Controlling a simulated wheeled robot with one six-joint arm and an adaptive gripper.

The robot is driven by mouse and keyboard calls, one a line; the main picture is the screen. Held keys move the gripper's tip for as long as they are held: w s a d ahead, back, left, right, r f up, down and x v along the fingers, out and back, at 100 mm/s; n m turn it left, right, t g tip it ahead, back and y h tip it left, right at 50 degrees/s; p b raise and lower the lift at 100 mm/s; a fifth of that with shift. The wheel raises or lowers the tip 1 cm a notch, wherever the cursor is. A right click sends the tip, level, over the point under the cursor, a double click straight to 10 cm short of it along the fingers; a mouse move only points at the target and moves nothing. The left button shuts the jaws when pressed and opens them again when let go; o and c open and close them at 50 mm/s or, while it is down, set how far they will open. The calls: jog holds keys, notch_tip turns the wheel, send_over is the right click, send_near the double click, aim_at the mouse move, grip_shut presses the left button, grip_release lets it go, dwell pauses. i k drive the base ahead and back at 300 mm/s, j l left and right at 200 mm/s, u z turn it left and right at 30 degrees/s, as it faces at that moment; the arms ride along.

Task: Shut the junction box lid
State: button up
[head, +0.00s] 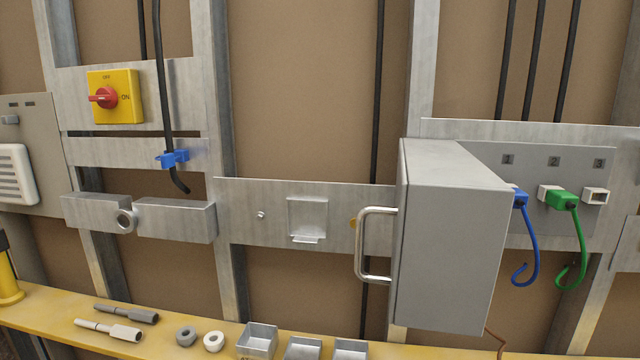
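A large grey metal box (455,255) stands out from the wall right of centre. A bar handle (362,245) sticks out to the left from its narrow left side. A thin seam or panel edge (402,230) runs down that side, next to the handle. The broad front face looks plain and the top slopes towards me. I cannot tell from this view which part is the lid or how far it is open. The inside of the box is hidden. My gripper is not in view.
A yellow shelf (45,310) below holds tools, rings and small trays. Left are a red-yellow switch (115,97) and a blue clip (173,158) on a cable. Blue (530,235) and green (575,240) plugged cables hang close right of the box. The wall left of the handle holds a small square plate (307,215).

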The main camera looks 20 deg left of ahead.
aim_at(451, 213)
jog(key=j+z, duration=0.1)
jog(key=j, duration=0.3)
jog(key=k+j+z, duration=0.1)
jog(key=j, duration=0.3)
jog(key=k+j+z, duration=0.1)
jog(key=j, duration=0.35)
jog(key=k+j+z, duration=0.1)
jog(key=j, duration=0.25)
jog(key=k+j+z, duration=0.1)
jog(key=j, duration=0.3)
jog(key=k, duration=0.1)
